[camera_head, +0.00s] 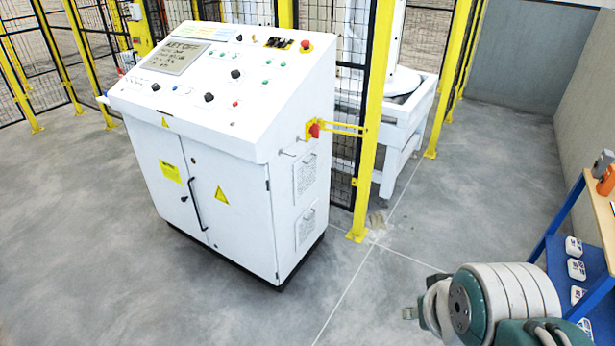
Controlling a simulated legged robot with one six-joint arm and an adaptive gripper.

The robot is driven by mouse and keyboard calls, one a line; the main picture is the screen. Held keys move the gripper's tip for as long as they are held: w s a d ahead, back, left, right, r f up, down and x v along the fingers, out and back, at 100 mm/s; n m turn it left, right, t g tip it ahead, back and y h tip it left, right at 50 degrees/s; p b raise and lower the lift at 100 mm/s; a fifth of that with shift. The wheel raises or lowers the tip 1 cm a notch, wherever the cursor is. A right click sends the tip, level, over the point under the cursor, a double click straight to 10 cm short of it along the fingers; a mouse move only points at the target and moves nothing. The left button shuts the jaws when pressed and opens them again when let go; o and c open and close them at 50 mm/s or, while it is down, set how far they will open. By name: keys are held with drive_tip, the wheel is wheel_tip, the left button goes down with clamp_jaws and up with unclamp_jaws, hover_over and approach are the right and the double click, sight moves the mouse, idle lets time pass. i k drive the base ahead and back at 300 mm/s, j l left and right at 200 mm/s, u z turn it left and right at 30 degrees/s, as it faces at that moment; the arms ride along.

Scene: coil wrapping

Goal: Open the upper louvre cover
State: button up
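The white control cabinet (232,195) stands left of centre. On its right side face are two louvre covers, one above the other. The upper louvre cover (305,175) is a white panel with rows of slots and looks closed, flat against the side. The lower louvre cover (307,224) also looks flat against the side. Small dark fittings sit just above the upper cover; their form is too small to tell. My arm shows at the lower right, well apart from the cabinet.
A red rotary switch (314,130) with a yellow plate sits above the upper cover. A yellow fence post (371,120) and black mesh stand close behind the cabinet. A blue shelf unit (562,255) is at the right. The grey floor (385,275) between is clear.

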sight(305, 170)
drive_tip(key=i+j+z, duration=0.35)
drive_tip(key=i+j, duration=0.25)
drive_tip(key=i, duration=0.45)
drive_tip(key=i+j+z, duration=0.4)
drive_tip(key=i+j, duration=0.45)
drive_tip(key=i, duration=0.1)
